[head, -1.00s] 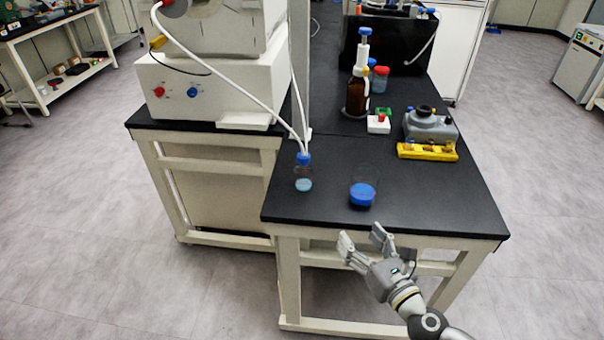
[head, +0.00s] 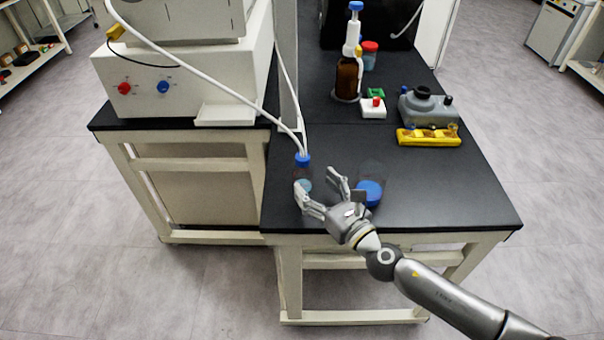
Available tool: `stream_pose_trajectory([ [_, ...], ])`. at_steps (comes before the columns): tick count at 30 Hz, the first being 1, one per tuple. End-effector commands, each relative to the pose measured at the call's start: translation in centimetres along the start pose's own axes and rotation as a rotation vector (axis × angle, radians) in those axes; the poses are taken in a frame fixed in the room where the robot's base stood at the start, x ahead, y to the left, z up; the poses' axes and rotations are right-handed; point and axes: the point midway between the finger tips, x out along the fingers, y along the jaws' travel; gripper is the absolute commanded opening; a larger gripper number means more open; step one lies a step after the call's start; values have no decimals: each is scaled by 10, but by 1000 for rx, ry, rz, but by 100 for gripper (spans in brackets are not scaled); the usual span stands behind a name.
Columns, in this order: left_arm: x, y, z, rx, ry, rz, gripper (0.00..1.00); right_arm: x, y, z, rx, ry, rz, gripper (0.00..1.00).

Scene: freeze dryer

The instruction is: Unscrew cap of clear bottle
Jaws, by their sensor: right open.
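A clear bottle (head: 303,184) with a blue cap (head: 303,159) stands near the front left corner of the black bench, with white tubes running into the cap and pale blue liquid low inside. My right gripper (head: 316,181) is open and empty, its fingers pointing toward this bottle from the front. One fingertip overlaps the bottle's lower part in the picture; I cannot tell whether they touch. A second clear container (head: 370,190) with a solid blue lower part stands just right of the gripper, partly hidden by it. My left gripper is not in view.
A white machine (head: 180,85) with red and blue knobs stands at the left. Farther back are a brown bottle (head: 347,78), a small white box (head: 373,109), a grey device (head: 428,107) and a yellow rack (head: 428,137). The bench's right front is clear.

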Motion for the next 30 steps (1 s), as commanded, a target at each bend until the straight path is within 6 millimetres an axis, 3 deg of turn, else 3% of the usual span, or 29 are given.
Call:
stream_pose_trajectory([
  [13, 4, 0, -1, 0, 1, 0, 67, 50, 2, -6, 1, -1, 1, 69],
  [23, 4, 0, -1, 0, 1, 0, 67, 57, 2, -7, 1, 0, 2, 69],
  [30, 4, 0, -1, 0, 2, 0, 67, 57, 2, -7, 1, 0, 2, 38],
])
